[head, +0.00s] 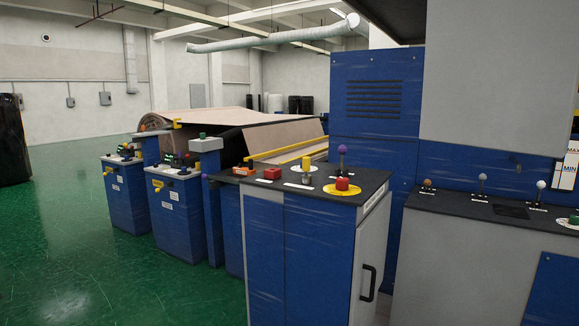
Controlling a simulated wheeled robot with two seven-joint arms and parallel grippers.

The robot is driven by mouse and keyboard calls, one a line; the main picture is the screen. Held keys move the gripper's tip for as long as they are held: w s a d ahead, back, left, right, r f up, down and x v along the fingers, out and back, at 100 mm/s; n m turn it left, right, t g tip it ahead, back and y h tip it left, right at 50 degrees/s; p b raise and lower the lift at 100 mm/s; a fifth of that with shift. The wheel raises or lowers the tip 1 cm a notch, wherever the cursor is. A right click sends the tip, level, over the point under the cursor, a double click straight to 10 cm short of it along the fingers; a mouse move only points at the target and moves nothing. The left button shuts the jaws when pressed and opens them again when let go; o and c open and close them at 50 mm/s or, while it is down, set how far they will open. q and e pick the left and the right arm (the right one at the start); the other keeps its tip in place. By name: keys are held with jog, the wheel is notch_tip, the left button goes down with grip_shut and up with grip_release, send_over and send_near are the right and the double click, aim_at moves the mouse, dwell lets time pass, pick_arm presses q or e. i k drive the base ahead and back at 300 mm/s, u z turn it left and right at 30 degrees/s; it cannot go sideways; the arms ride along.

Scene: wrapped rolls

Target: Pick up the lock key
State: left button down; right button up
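No item can be told for certain as the lock key. On the black top of the near blue cabinet (278,189), a yellow-topped piece (306,162) stands upright on a metallic base over a white disc. Beside it are a red block (272,173), a small orange item (243,171), a purple-ball lever (342,151) and a red button (342,184) on a yellow disc. Whether any of these is the key is too small to tell. Neither of my grippers is in view.
A grey console (470,245) with ball-topped levers stands at the right. Smaller blue control posts (178,219) stand left of the near cabinet. A large wrapped roll (225,128) lies behind. The green floor (60,240) is open at the left. A black door handle (369,283) sticks out in front.

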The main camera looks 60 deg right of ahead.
aim_at(306, 160)
jog(key=z, duration=0.3)
jog(key=i, duration=2)
jog(key=z, duration=1.5)
jog(key=i, duration=1.15)
jog(key=z, duration=1.25)
